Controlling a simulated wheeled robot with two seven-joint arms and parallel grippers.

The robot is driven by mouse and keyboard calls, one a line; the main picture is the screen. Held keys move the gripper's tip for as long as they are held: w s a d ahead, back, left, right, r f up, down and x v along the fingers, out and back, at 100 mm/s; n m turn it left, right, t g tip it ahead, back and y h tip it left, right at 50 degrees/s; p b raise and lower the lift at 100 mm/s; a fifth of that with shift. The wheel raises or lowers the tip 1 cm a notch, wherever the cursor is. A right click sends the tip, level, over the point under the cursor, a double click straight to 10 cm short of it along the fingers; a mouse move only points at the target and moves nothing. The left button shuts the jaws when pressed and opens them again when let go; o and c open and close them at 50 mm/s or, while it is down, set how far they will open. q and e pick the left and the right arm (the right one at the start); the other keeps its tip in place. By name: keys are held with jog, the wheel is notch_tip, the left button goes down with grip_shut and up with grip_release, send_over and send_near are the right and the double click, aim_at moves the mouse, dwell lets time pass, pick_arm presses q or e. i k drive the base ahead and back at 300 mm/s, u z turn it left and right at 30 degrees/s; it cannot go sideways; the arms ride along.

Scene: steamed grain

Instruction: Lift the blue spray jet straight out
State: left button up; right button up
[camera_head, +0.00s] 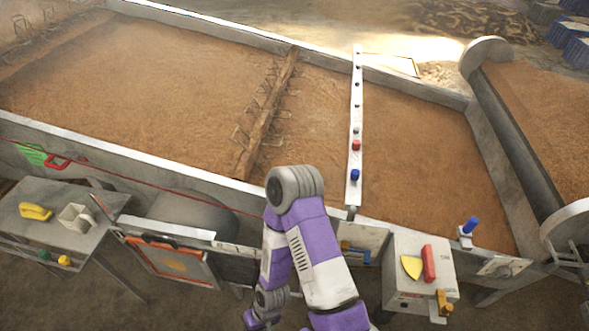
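A blue spray jet (354,175) sits low on the pale bar (356,100) that lies across the grain bed. It stands below a red jet (356,145) on the same bar. A second blue piece (470,225) stands upright in a small holder on the trough's front rim, further right. One purple and white arm of mine rises from the bottom centre, bends at a grey joint left of the bar and folds back down. Its wrist end is near the bottom edge, well away from the blue jet. No gripper fingers can be made out.
A side table (90,195) is at left. A rake-like beam (267,115) crosses the grain. The trough wall (130,155) runs along the front.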

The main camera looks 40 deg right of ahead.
aim_at(355, 174)
jog(key=u, duration=1.65)
jog(key=k, duration=1.45)
jog(key=z, duration=1.35)
